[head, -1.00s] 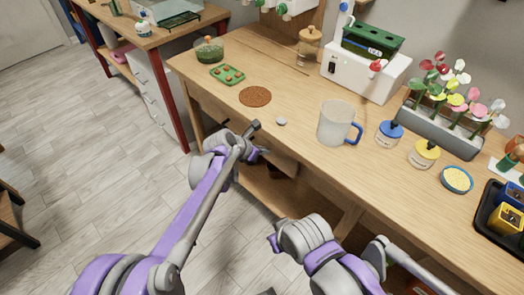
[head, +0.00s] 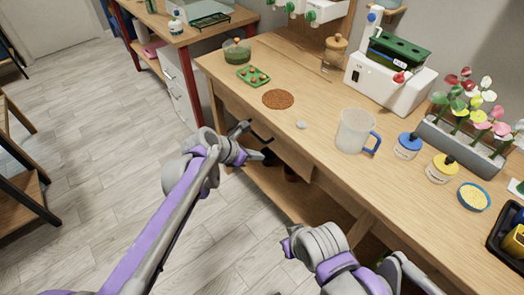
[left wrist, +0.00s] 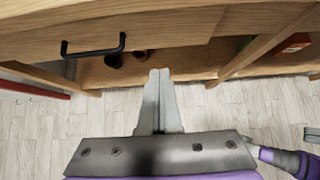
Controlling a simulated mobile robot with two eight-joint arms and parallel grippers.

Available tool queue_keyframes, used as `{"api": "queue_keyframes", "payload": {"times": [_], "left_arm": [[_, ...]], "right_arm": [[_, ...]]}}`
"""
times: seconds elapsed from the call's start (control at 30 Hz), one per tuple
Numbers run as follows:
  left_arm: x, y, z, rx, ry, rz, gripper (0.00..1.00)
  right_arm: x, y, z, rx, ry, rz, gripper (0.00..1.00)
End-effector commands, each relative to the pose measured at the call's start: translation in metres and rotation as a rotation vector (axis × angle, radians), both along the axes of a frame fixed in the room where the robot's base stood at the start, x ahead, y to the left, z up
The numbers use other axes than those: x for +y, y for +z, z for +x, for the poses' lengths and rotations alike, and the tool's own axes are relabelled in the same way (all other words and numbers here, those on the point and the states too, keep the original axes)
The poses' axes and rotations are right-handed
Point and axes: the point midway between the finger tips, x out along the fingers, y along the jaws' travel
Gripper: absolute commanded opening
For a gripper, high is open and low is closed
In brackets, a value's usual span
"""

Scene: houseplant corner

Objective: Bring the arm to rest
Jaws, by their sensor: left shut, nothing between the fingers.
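My left gripper (head: 268,157) is at the front of the wooden workbench (head: 335,185), below the level of its top. In the left wrist view its two fingers (left wrist: 160,74) lie together, shut and empty. They point toward the bench's open lower shelf (left wrist: 190,66), under the drawer front (left wrist: 160,40). A black drawer handle (left wrist: 93,47) is to the left of the fingertips, apart from them. My right arm (head: 325,245) shows at the bottom of the head view; its fingers do not show.
On the bench stand a frosted mug (head: 354,131), a brown round mat (head: 278,99), a green seed tray (head: 253,76), a blue-lidded jar (head: 407,147) and a flower planter (head: 462,143). Small dark pots sit on the lower shelf. The floor (head: 100,150) at left is clear.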

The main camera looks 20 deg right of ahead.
Motion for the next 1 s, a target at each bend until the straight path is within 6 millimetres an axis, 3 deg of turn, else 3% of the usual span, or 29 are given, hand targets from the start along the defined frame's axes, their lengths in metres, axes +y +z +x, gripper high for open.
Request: {"api": "queue_keyframes", "payload": {"times": [0.27, 0.37, 0.47, 0.57, 0.8, 1.0], "left_arm": [[0.004, 0.003, -0.001, -0.005, -0.003, 0.004, 0.0], [0.019, 0.006, -0.006, -0.05, -0.035, 0.036, 0.0], [0.056, 0.011, -0.017, -0.164, -0.122, 0.124, 0.0], [0.108, 0.014, -0.04, -0.322, -0.268, 0.265, 0.0], [0.23, 0.006, -0.118, -0.642, -0.734, 0.655, 0.0], [0.301, -0.015, -0.185, -0.77, -1.133, 0.911, 0.0]], "right_arm": [[0.0, 0.0, 0.0, 0.0, 0.0, 0.0, 0.0], [0.0, 0.0, 0.0, 0.0, 0.0, 0.0, 0.0], [0.0, 0.0, 0.0, 0.0, 0.0, 0.0, 0.0], [0.0, 0.0, 0.0, 0.0, 0.0, 0.0, 0.0], [0.0, 0.0, 0.0, 0.0, 0.0, 0.0, 0.0], [0.0, 0.0, 0.0, 0.0, 0.0, 0.0, 0.0]]}}
